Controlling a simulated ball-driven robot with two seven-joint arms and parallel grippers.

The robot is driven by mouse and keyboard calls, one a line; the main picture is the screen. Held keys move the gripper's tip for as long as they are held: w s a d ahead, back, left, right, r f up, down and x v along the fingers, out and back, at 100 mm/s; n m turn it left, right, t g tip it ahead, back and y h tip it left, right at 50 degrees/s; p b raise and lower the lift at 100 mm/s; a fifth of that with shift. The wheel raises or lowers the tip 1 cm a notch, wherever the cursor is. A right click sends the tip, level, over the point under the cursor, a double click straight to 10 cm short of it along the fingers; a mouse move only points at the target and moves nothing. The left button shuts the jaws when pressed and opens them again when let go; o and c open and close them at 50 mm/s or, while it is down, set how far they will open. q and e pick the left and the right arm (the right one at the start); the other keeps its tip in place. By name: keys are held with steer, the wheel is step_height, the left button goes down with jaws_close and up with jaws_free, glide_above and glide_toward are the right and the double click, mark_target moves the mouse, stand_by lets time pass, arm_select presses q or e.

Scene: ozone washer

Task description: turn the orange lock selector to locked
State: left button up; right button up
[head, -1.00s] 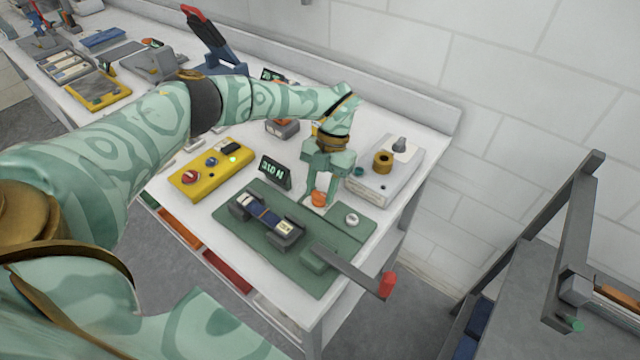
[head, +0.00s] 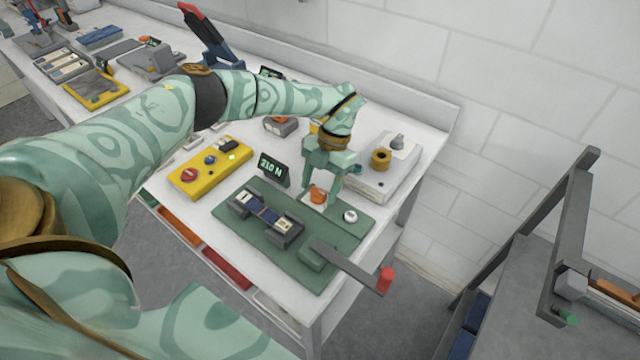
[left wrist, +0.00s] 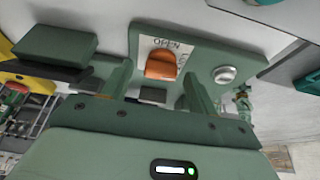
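The orange lock selector (head: 318,195) sits on a white label plate on the green fixture base (head: 243,232). In the left wrist view the orange selector (left wrist: 160,65) stands beside printing that seems to read OPEN. A second word at its right is too small to read. My left gripper (head: 320,203) points down over the selector, one finger on each side. In the left wrist view my left gripper (left wrist: 158,85) is open, with gaps between the fingers and the selector. I cannot tell which position the selector is in. My right gripper is out of view.
A round silver button (head: 350,216) sits beside the selector. A crank with a red handle (head: 385,280) sticks out over the table's front edge. A small display (head: 273,169), a yellow control box (head: 210,166) and a grey box with a brass fitting (head: 381,160) stand close by.

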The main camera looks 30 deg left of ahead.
arm_select(q)
steer(key=v, duration=1.6)
steer(key=shift+w+r, duration=0.1)
steer(key=shift+r, duration=0.1)
